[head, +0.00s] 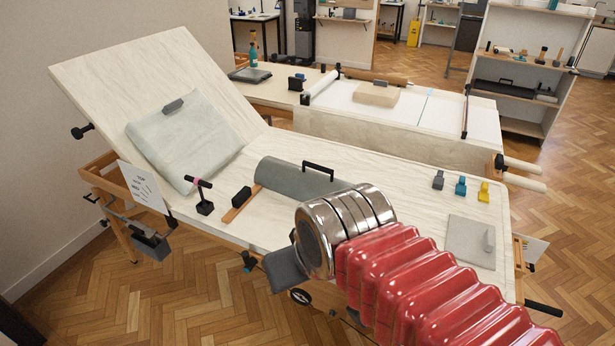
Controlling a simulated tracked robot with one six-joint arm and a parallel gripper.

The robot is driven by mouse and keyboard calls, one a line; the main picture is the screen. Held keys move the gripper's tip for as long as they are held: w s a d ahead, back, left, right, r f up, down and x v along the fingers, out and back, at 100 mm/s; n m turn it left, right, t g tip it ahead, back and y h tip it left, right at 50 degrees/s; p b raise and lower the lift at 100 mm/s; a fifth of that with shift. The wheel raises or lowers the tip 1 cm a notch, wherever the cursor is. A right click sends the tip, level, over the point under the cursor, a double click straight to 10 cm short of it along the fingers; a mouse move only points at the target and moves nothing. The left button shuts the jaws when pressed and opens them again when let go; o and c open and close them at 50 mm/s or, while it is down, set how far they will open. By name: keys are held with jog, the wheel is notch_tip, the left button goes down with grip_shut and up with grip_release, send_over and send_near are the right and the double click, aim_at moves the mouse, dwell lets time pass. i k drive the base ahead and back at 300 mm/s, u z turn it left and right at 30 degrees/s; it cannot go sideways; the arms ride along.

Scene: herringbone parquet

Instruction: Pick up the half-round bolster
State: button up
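The half-round bolster (282,177) is grey-green with a black handle on top. It lies on the pale, wood-topped treatment table (395,205), near the middle. My arm's chrome end covers its near right part. My gripper (285,268) shows only as a dark grey pad at the table's front edge, below and in front of the bolster in the picture. The gripper looks apart from the bolster. The rest of the gripper is hidden behind my arm, so its opening does not show.
A grey-green pillow (187,140) rests on the raised backrest (165,75). A black block (242,197) and a black T-handled stand (204,197) are left of the bolster. Small grey, blue and yellow items (461,186) and a grey plate (468,240) lie right.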

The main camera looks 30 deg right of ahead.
aim_at(301, 183)
jog(key=i, duration=1.1)
